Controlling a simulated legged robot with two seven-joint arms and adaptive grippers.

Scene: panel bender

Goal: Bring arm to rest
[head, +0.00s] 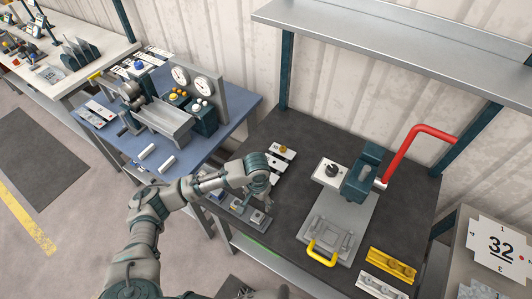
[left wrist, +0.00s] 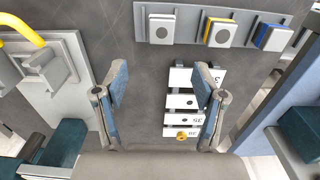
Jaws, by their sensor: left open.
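My left arm reaches in from the lower left in the head view. My left gripper (head: 262,194) points down above the left part of the dark workbench (head: 300,190). In the left wrist view its two fingers (left wrist: 163,85) stand wide apart with nothing held between them. White numbered plates (left wrist: 183,102), one with a brass knob, show on the bench below and between the fingers; they also show in the head view (head: 278,163). The gripper partly hides a grey strip of square buttons (head: 237,211) at the bench's front left. My right gripper is not in view.
A bender with a red lever (head: 408,150) and yellow handle (head: 322,253) stands right of the gripper. Yellow (head: 393,264) and white blocks lie at front right. A metal shelf (head: 400,35) overhangs the back. A blue table (head: 235,105) with gauges stands left.

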